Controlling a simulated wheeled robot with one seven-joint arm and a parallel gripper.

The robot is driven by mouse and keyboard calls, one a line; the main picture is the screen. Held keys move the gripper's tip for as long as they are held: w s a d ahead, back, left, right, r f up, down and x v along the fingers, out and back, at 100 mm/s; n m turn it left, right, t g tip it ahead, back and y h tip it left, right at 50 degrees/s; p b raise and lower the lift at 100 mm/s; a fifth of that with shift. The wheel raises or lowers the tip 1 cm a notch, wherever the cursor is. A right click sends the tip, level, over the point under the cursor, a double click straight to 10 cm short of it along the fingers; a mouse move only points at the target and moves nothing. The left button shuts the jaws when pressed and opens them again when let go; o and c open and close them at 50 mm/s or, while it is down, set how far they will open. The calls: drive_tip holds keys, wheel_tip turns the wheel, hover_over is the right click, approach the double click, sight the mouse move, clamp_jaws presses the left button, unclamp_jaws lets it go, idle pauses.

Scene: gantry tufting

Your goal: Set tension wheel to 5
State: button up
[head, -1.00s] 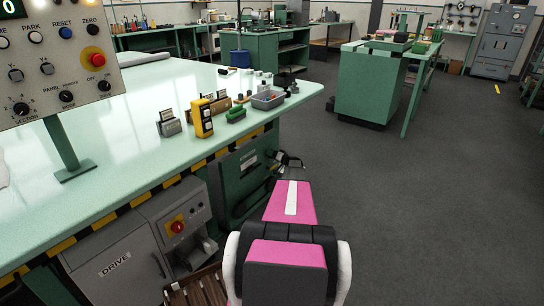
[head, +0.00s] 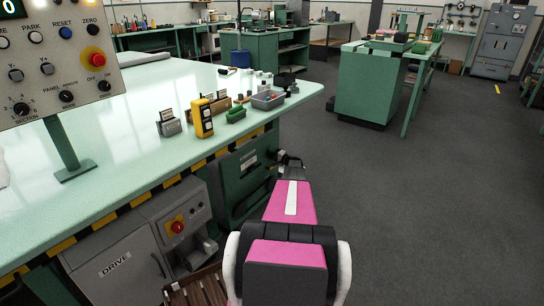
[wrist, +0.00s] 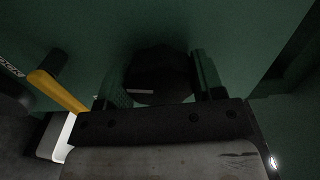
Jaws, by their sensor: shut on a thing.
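The tension wheel (wrist: 158,72) is a dark, round knob on a dark green panel in the wrist view, with a short pale mark on its lower left. My gripper (wrist: 158,82) has one finger on each side of the wheel and is shut on it. The numbers around the wheel are not readable. In the head view my gripper (head: 290,160) is at the right end of the green cabinet (head: 247,180) under the table. The wheel is hidden there by my arm.
The pale green table (head: 130,130) with a striped edge stands above the cabinet. A control panel (head: 55,60) is at upper left. A yellow lever (wrist: 55,90) lies left of my gripper in the wrist view. Grey floor (head: 430,200) at right is clear.

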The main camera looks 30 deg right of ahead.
drive_tip(key=m, duration=0.5)
drive_tip(key=shift+m, duration=0.4)
drive_tip(key=m, duration=0.5)
drive_tip(key=shift+d+m, duration=0.1)
drive_tip(key=shift+m, duration=0.2)
drive_tip(key=o, duration=0.9)
drive_tip(key=v, duration=1)
drive_tip(key=shift+s+d, duration=0.1)
drive_tip(key=shift+s, duration=0.3)
